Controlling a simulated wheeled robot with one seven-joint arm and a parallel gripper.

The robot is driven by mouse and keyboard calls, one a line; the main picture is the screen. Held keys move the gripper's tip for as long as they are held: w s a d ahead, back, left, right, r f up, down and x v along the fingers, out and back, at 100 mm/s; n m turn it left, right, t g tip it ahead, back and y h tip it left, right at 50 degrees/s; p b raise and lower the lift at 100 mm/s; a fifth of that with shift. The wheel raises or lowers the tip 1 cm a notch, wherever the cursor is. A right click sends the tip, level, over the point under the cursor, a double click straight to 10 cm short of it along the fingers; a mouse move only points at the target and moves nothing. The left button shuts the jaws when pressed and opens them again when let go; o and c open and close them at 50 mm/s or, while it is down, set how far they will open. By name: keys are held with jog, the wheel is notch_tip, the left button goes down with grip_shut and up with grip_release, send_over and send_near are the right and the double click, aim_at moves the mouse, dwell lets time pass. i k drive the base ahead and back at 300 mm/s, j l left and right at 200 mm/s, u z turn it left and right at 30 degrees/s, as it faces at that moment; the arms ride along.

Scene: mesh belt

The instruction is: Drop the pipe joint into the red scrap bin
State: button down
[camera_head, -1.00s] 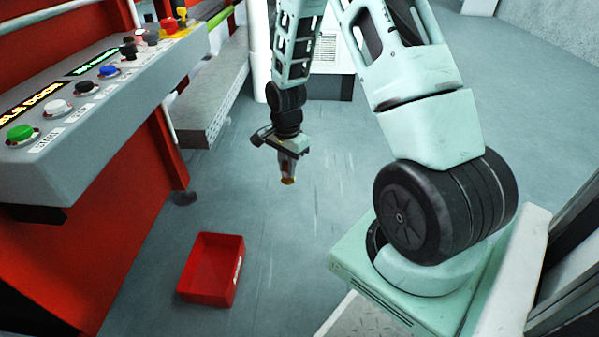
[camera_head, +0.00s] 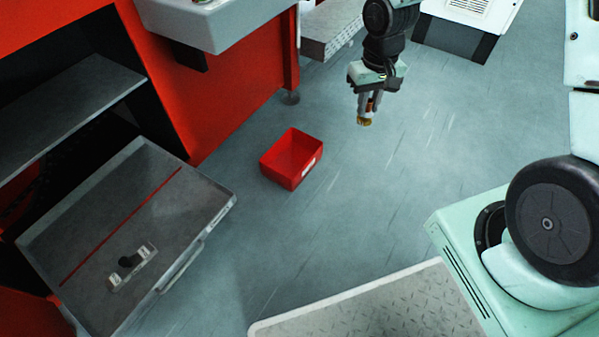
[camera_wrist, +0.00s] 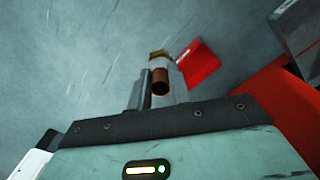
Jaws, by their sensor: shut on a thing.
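The red scrap bin (camera_head: 306,177) stands on the floor near the middle of the head view. It looks empty from here, and part of it also shows in the wrist view (camera_wrist: 203,68), just past the fingers. My gripper (camera_head: 367,114) points down in the head view, above the floor and to the upper right of the bin. It is shut on the pipe joint (camera_head: 364,121), a small brass-coloured piece at the fingertips. In the wrist view the copper-brown pipe joint (camera_wrist: 160,83) sits between the fingers, which partly hide it.
A grey tray-like shelf (camera_head: 150,215) with a red line and a small black-knobbed fitting (camera_head: 131,262) juts out at lower left. The red machine (camera_head: 225,100) with its control panel stands behind the bin. Open floor lies around the bin's right side.

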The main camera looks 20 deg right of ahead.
aim_at(297, 163)
jog(key=k+l+u, duration=0.1)
jog(key=u, duration=0.95)
jog(key=i+l, duration=0.2)
jog(key=i+l+u, duration=0.1)
jog(key=l, duration=0.35)
jog(key=i, duration=0.1)
